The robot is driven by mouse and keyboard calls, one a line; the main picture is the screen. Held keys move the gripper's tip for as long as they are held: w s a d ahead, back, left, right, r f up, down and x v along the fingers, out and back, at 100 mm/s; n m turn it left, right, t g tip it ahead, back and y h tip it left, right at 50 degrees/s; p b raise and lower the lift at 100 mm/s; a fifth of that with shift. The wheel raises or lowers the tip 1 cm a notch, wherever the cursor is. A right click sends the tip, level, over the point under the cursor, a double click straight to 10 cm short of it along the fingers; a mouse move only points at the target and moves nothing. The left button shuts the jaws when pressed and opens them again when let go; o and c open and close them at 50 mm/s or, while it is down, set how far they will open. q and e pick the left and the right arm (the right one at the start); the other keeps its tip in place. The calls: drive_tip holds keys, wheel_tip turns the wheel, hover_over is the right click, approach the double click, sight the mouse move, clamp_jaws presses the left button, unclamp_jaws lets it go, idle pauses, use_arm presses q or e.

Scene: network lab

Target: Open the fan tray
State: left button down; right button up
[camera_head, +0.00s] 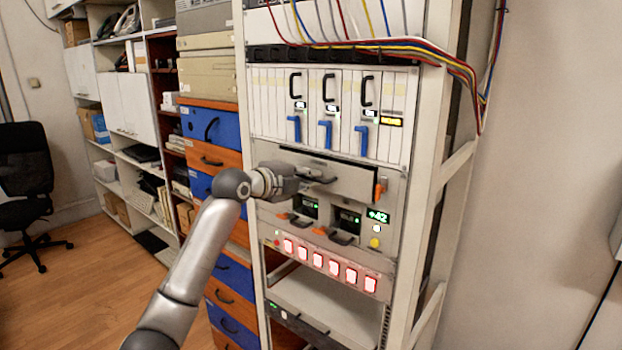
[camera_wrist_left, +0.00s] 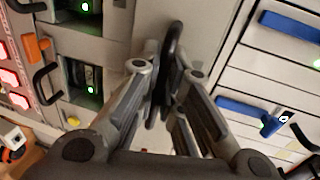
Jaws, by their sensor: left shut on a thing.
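The fan tray (camera_head: 352,182) is a wide grey panel in the rack, below the row of tall cards. A black handle (camera_head: 322,181) sits on its front, and an orange latch (camera_head: 380,191) is at its right end. A dark gap shows along the tray's top edge; I cannot tell how far it stands out. My left gripper (camera_head: 301,180) is at the handle from the left. In the left wrist view, its fingers (camera_wrist_left: 166,88) are shut on the upright-looking black handle (camera_wrist_left: 173,50), in front of the grey tray face (camera_wrist_left: 207,25). My right gripper is not in view.
Above are cards with blue levers (camera_head: 326,135). Below are two modules with green lights (camera_head: 347,218), a +42 display (camera_head: 378,216) and a row of red lit switches (camera_head: 318,260). Blue and orange drawers (camera_head: 205,122) stand left of the rack. Floor at left is open.

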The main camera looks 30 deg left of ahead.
use_arm(q)
drive_tip(key=f+b+v, duration=0.2)
drive_tip(key=b+v, duration=0.5)
drive_tip(key=v, duration=0.3)
drive_tip(key=s+f+b+v, duration=0.1)
drive_tip(key=f+b+v, duration=0.1)
drive_tip(key=b+v, duration=0.4)
drive_tip(key=v, duration=0.3)
drive_tip(key=shift+s+b, duration=0.3)
drive_tip(key=shift+b, duration=0.05)
drive_tip(key=shift+d, duration=0.1)
drive_tip(key=c, duration=1.6)
unclamp_jaws()
drive_tip(key=shift+s+r, duration=0.1)
drive_tip(key=v, duration=1.1)
drive_tip(key=shift+s, duration=0.35)
